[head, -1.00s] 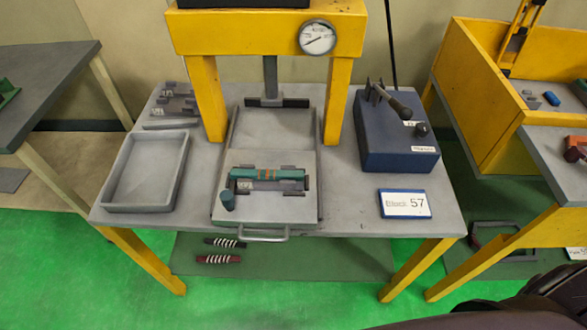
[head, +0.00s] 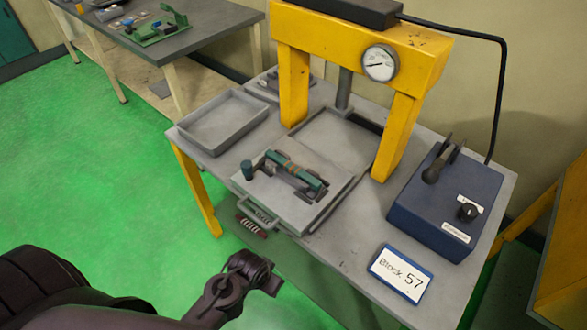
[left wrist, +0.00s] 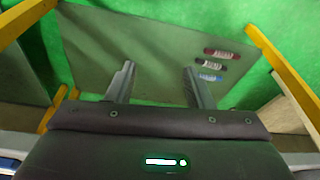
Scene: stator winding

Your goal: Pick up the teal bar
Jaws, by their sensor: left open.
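The teal bar (head: 297,169) with orange bands lies across a grey fixture on the press's sliding plate (head: 305,213) in the head view. A short teal peg (head: 247,170) stands at the plate's left corner. My left arm comes in from the lower left in the head view, in front of the table and below the plate, apart from the bar; its fingers are hard to make out there. In the left wrist view my left gripper (left wrist: 160,82) is open and empty, its two fingers apart above the lower shelf. The teal bar is not clear in that view. My right gripper is out of view.
The yellow press frame (head: 295,85) stands behind the plate. An empty grey tray (head: 222,122) is at left, a blue control box (head: 438,205) and a "Block 57" sign (head: 400,273) at right. Several striped bars, one dark red (left wrist: 222,54), lie on the lower shelf.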

